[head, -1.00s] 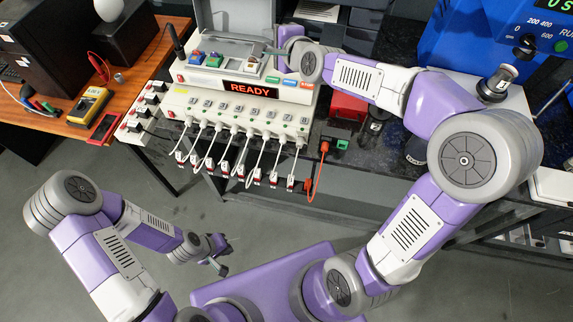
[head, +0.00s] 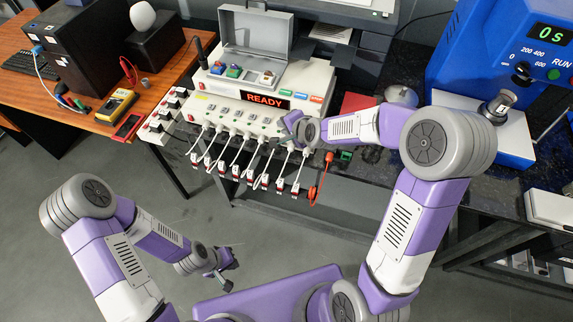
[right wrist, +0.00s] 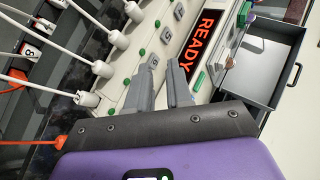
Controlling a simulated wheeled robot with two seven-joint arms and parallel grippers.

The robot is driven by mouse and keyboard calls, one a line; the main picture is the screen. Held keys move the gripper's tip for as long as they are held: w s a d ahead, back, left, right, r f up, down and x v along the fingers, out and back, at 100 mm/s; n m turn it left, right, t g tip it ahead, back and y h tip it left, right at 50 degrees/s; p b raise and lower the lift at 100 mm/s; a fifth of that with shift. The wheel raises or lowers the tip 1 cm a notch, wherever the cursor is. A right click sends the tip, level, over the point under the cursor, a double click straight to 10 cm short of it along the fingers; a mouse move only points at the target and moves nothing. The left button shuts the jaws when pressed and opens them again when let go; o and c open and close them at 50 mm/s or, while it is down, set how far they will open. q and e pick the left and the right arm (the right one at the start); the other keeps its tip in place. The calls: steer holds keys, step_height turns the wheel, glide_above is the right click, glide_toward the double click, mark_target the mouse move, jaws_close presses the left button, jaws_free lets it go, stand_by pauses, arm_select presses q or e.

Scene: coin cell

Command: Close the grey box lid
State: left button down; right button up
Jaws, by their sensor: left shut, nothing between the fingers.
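The grey box (head: 240,62) sits on top of the white charger-like unit. Its grey lid (head: 254,36) stands open, raised at the back. The open lid (right wrist: 262,66) also shows at the upper right in the right wrist view. My right gripper (head: 286,124) is at the front right of the unit, below the READY display and apart from the lid. In the right wrist view its two fingers (right wrist: 162,78) are a little apart with nothing between them. My left gripper (head: 224,270) is shut and empty, low over the floor, away from the bench.
White cables (head: 240,150) hang from the unit's front, close to my right gripper. A blue machine (head: 490,60) stands at the right. A wooden table (head: 95,75) is at the left.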

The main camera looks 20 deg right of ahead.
steer(key=s+a+f+n+g+p, duration=0.2)
steer(key=s+f+n+g, duration=0.1)
steer(key=s+f, duration=0.4)
steer(key=shift+f+n, duration=0.3)
steer(key=shift+f, duration=1.3)
